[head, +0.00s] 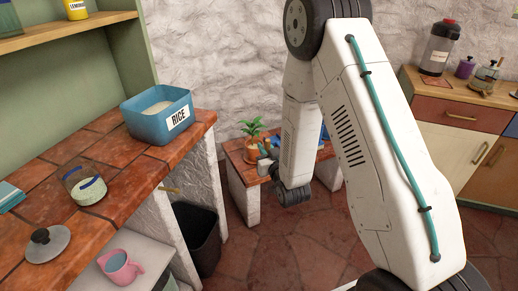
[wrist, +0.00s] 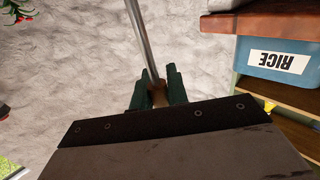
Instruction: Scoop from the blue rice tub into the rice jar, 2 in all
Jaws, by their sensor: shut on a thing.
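The blue rice tub (head: 150,125), labelled RICE, stands on the tiled counter with white rice inside. Part of it shows upside down at the upper right of the wrist view (wrist: 275,62). A clear glass jar (head: 72,181) with a blue band stands nearer on the counter, with pale grains in its lower part; I take it for the rice jar. My gripper (wrist: 156,88) is shut on the brown handle (wrist: 158,97) of a tool with a long metal shaft (wrist: 141,38), likely the scoop. Its bowl is out of the wrist view. My gripper is off the counter, right of the tub.
A grey lid (head: 47,243) with a dark knob lies near the jar. A pink jug (head: 120,267) stands on a lower white surface. A black bin (head: 198,237) is under the counter. A potted plant (head: 253,140) stands on a low tiled table (head: 238,156) near my arm.

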